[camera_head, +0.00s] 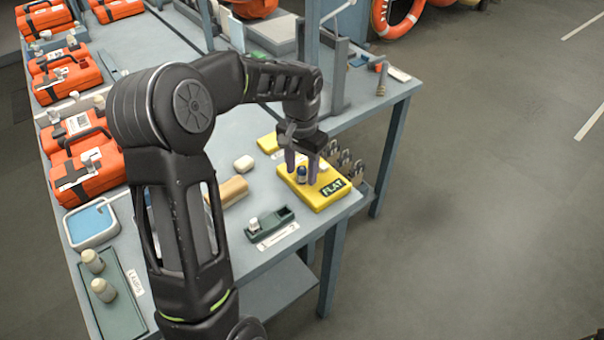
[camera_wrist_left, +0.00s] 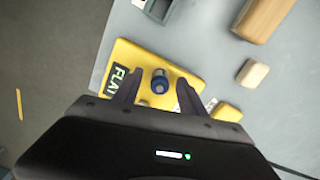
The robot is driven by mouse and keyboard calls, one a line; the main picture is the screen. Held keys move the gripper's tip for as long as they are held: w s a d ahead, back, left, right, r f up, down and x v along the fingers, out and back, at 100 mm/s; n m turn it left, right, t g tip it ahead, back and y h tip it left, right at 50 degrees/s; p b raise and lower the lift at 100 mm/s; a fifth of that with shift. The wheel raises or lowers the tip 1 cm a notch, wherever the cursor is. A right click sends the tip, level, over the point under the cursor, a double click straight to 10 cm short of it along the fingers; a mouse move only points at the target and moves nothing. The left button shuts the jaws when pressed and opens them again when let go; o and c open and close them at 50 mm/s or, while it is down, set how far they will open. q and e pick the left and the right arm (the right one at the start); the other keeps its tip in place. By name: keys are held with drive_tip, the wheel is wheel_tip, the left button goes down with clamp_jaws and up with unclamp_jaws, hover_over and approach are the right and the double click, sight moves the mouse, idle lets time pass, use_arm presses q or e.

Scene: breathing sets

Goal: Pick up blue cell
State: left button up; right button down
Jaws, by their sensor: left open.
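The blue cell (camera_head: 301,174) stands upright on a yellow tray marked "FLAT" (camera_head: 318,199), near the right edge of the bench. My left gripper (camera_head: 302,168) is open, pointing down over the tray. In the left wrist view my left gripper (camera_wrist_left: 158,88) has one finger on each side of the cell, with gaps between them; I cannot tell the exact height. My right gripper is not in view.
A green holder with a white-topped cell (camera_head: 270,222), a tan block (camera_head: 234,189) and a white rounded block (camera_head: 244,164) lie left of the yellow tray. Padlocks (camera_head: 346,163) hang at the bench's right edge. Orange cases (camera_head: 87,160) line the left side.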

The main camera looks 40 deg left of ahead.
use_arm(q)
clamp_jaws()
idle(0.6)
